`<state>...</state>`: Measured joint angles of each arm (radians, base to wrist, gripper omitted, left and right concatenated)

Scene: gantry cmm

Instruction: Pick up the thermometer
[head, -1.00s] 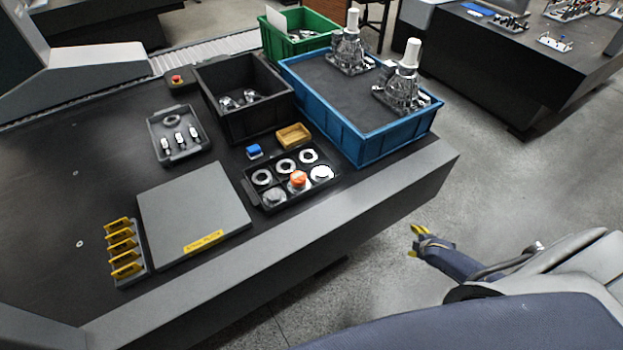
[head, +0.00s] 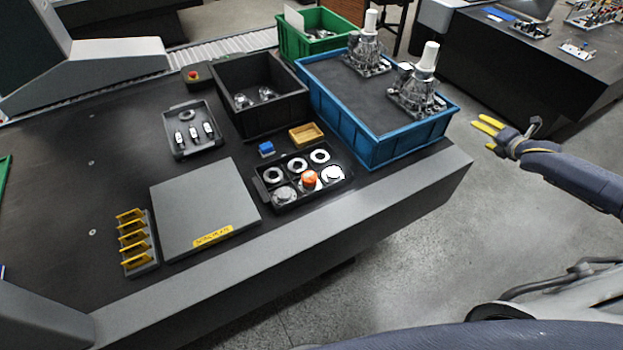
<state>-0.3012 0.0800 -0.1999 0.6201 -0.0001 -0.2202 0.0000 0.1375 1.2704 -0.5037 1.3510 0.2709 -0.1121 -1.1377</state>
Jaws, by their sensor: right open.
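I cannot make out a thermometer for certain. Three small white and black devices (head: 194,134) lie side by side in a dark tray (head: 178,154) on the left part of the table, with a grey ring behind them; I cannot tell what they are. My right gripper (head: 478,122) has yellow fingers and is open and empty. It is in the air off the table's right end, just right of the blue crate. My left gripper is not in view.
A blue crate (head: 383,151) with two metal castings, a black bin (head: 278,122) and a green bin (head: 289,38) stand at the back. A compartment tray (head: 265,192) of rings, a grey plate (head: 205,205) and a yellow-slotted rack (head: 142,265) lie in front. The left tabletop is mostly clear.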

